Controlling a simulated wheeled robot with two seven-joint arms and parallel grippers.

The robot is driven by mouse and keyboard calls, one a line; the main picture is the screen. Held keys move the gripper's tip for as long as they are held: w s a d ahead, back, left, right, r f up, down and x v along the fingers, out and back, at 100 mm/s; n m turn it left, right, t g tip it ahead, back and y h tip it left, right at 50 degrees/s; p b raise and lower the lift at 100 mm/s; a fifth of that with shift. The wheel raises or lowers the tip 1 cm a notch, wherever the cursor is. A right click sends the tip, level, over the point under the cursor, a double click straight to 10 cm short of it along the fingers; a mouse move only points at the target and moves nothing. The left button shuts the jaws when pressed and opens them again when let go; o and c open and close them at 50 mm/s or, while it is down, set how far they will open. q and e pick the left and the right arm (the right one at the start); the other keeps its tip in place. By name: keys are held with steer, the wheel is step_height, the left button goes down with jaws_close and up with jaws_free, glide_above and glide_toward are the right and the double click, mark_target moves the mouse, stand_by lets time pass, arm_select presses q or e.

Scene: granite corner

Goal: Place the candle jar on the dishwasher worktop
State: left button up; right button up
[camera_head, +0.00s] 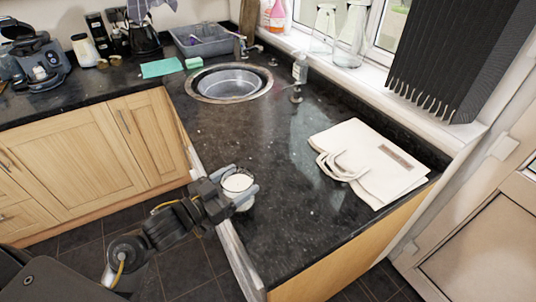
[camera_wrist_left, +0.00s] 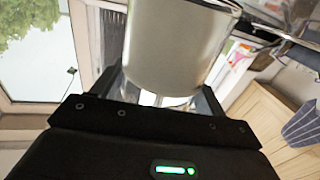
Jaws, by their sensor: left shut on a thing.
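The candle jar (camera_head: 237,183) is a glass jar with a white filling. My left gripper (camera_head: 244,194) is shut on it, with fingers on both sides, at the left edge of the dark speckled worktop (camera_head: 270,235). In the left wrist view the jar (camera_wrist_left: 175,50) fills the upper middle, between the fingers. I cannot tell whether its base touches the worktop. My right gripper is not in view.
A white bag (camera_head: 375,165) lies flat on the right of the worktop. A round sink (camera_head: 230,82) and a soap bottle (camera_head: 300,67) are farther back. The worktop between sink, bag and front edge is clear.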

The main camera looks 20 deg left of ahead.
arm_select(q)
steer(key=d+r+m+g+h+p, duration=0.1)
steer(key=r, duration=0.2)
steer(key=d+r+m+g+h, duration=0.1)
steer(key=r+h, duration=0.1)
steer(key=r, duration=0.2)
steer(key=w+d+r+m+g+h+p, duration=0.1)
steer(key=r, duration=0.2)
steer(key=shift+w+d+r+m+g+h+p, duration=0.1)
steer(key=shift+d+r+m+g+h+p, duration=0.1)
steer(key=shift+d+m+g+h+p, duration=0.15)
steer(key=shift+m+g, duration=0.25)
steer(key=w+a+f+p, duration=0.1)
steer(key=w+a+f, duration=0.2)
steer(key=w+a+f+p, duration=0.1)
steer(key=w+a+f, duration=0.2)
steer(key=f, duration=0.1)
steer(key=w+a+f+p, duration=0.1)
steer(key=w+a+f, duration=0.2)
steer(key=w+f, duration=0.1)
steer(key=shift+a+f, duration=0.1)
steer(key=shift+a, duration=0.05)
steer(key=shift+f, duration=0.45)
steer(key=shift+f, duration=0.1)
